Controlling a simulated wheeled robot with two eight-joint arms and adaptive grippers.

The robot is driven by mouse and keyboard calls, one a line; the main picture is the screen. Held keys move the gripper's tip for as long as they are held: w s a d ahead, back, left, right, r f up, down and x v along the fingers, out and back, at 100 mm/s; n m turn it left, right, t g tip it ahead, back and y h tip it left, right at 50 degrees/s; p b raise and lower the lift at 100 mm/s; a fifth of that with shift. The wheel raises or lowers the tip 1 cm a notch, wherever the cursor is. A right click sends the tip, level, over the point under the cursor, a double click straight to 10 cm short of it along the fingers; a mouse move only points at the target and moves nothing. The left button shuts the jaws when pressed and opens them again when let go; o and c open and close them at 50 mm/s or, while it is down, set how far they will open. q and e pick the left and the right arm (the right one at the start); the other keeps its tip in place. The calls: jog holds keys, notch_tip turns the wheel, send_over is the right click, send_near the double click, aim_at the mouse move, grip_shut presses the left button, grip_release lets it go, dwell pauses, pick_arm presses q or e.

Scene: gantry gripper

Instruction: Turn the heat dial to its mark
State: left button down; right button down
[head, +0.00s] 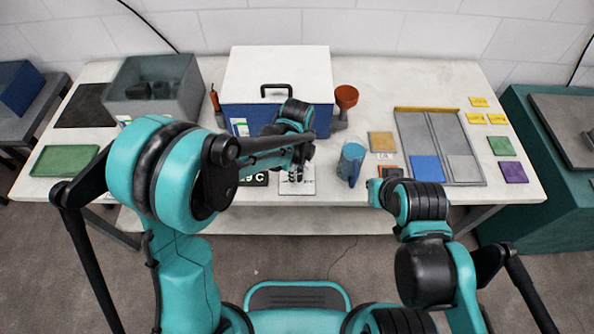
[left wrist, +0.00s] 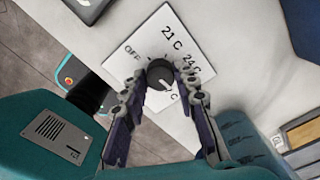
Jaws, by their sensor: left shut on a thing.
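The heat dial is a round black knob (left wrist: 160,73) on a white card (left wrist: 190,45) in the left wrist view. The card reads OFF, 21 C and 24 C; another label ending in C is partly covered by a finger. A pale mark shows on the knob's lower right side, toward that label. My left gripper (left wrist: 162,92) is shut on the knob, one finger on each side. In the head view the card (head: 297,187) lies at the table's front edge, under my left gripper (head: 300,158), which hides the knob. My right arm's end is at the front edge; its fingers are not clear.
A black sign (head: 256,180) ending in "9 C" is left of the card, partly hidden. A blue jug (head: 351,162) stands to the right. A grey tray (head: 412,125) lies further right.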

pick_arm(q)
jog(key=shift+m, duration=0.5)
jog(key=c, duration=1.2)
grip_release()
notch_tip(320, 180, up, 12)
